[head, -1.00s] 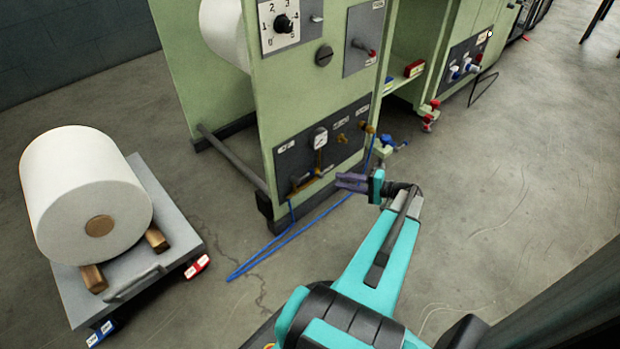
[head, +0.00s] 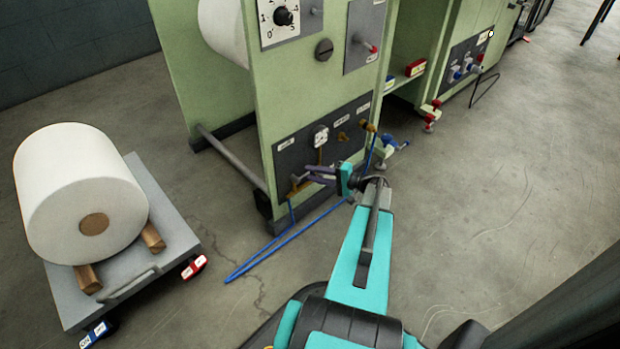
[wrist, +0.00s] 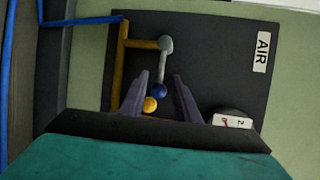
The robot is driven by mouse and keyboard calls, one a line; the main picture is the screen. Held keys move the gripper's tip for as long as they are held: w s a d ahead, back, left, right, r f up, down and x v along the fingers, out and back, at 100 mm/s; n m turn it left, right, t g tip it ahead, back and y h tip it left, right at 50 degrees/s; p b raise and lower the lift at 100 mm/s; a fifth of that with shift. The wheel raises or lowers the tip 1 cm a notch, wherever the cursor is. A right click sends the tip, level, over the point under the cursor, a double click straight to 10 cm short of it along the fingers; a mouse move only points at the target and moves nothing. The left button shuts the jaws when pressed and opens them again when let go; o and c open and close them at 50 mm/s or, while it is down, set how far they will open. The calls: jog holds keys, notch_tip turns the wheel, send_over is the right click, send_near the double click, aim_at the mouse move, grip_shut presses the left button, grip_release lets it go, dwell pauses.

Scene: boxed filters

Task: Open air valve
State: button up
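The air valve sits on the dark panel (head: 290,148) low on the green machine. In the wrist view it has a grey lever (wrist: 164,62) running from a round grey hub (wrist: 165,43) to a blue knob (wrist: 158,90). A brass pipe (wrist: 121,62) joins the hub, and the "AIR" label (wrist: 262,52) is to its right. My gripper (head: 310,173) is in front of the panel's lower left part. In the wrist view my gripper (wrist: 162,90) is open, with one finger on each side of the lever and knob. I cannot tell whether either finger touches them.
A yellow ball-shaped part (wrist: 150,104) shows beside the blue knob. A pressure gauge (head: 320,136) is on the panel. A blue hose (head: 277,242) runs along the floor below. A cart (head: 175,243) with a white roll (head: 75,185) stands at left. Floor at right is clear.

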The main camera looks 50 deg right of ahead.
jog(key=shift+w+a, duration=0.15)
jog(key=shift+w, duration=0.2)
